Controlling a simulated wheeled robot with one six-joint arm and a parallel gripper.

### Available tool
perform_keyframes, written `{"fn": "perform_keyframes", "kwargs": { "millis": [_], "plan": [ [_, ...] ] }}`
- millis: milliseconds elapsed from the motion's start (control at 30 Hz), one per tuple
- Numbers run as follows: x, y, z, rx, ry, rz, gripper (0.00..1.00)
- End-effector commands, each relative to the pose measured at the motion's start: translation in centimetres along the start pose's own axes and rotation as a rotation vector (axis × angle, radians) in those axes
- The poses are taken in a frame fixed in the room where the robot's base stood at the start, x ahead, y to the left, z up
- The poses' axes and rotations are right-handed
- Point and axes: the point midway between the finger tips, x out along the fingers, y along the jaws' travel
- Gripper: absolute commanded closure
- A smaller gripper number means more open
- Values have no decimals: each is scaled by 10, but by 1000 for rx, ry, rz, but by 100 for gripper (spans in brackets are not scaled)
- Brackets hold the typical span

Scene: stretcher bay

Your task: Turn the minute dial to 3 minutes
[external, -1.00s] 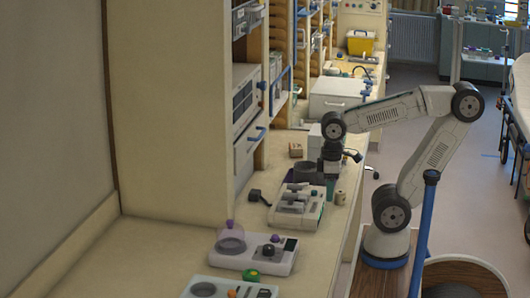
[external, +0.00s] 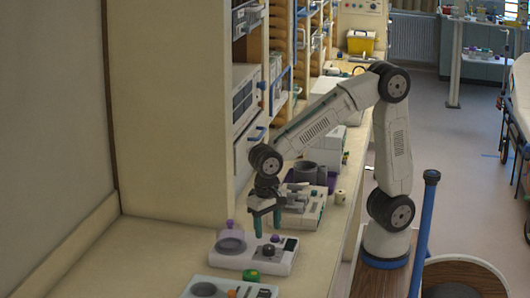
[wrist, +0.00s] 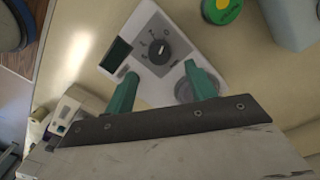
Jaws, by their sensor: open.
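The black minute dial (wrist: 159,52) sits on a pale timer unit (wrist: 150,20) with small marks around it. Its pointer line shows, but I cannot read which mark it meets. In the external view the unit (external: 243,262) lies on the counter with its dark dial (external: 268,250). My gripper (external: 266,225) hangs above the unit with its two green fingers pointing down. In the wrist view my gripper (wrist: 161,70) is open, its fingers apart on either side below the dial, with nothing between them. The fingers look apart from the dial.
Another pale device (external: 300,215) stands just behind. The counter left of the unit (external: 150,250) is clear.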

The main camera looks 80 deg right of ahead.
Motion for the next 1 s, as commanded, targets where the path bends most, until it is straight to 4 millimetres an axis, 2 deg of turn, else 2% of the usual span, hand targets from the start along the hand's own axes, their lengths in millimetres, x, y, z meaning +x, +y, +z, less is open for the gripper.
{"fn": "perform_keyframes", "kwargs": {
  "millis": [200,400,767,867,933,1000],
  "plan": [
    [36,1,0,-2,-2,4,45],
    [61,1,0,-4,-1,2,45],
    [68,1,0,-4,0,-1,45],
    [68,1,0,-4,0,-1,67],
    [68,1,0,-4,0,-1,86],
    [68,1,0,-5,0,-1,89]
  ]
}}
